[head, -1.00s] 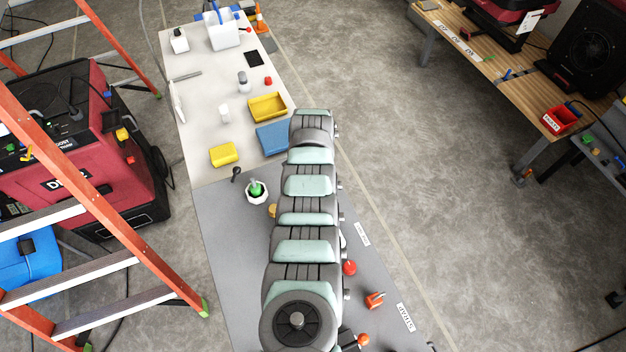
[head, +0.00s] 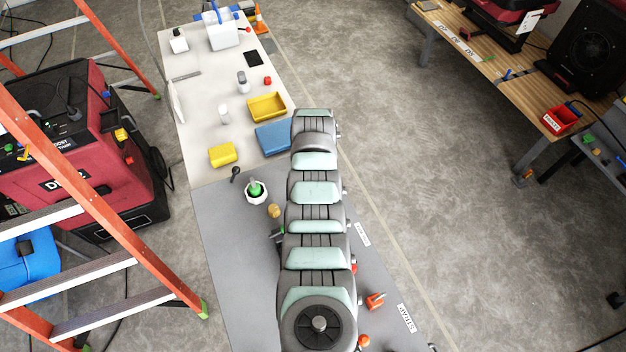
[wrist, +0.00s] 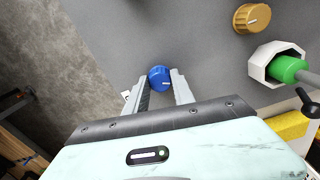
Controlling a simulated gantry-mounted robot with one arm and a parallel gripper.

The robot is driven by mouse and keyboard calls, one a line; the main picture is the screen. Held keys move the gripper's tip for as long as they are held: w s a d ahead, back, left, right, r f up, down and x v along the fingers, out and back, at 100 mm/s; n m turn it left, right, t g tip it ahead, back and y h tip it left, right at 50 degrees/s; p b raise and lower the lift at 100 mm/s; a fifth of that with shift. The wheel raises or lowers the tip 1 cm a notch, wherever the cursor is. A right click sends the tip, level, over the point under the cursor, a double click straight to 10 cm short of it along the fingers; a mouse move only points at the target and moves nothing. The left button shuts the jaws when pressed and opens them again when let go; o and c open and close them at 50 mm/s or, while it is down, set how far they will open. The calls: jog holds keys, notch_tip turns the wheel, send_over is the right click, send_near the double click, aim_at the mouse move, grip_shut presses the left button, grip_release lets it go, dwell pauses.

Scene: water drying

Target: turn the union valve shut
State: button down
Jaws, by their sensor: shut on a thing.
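A round blue knob (wrist: 159,77) with a pale mark on its face sits between the two fingers of my gripper (wrist: 161,83) in the wrist view. My gripper is shut on it. A gold knob (wrist: 252,18) with a similar mark lies up and to the right of it, apart from my fingers; it also shows in the head view (head: 273,211) just left of my arm. Which knob is the union valve is not labelled in view. The blue knob cannot be made out in the head view, where my arm covers that area.
A yellow block (head: 222,154), a blue box (head: 273,138) and a yellow tray (head: 267,107) sit farther up the table. Red fittings (head: 375,301) are right of my arm.

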jog(key=shift+f+n, duration=0.1)
jog(key=shift+n, duration=2.2)
jog(key=c, duration=1.1)
grip_release()
jog(key=shift+o, duration=0.2)
notch_tip(320, 180, up, 11)
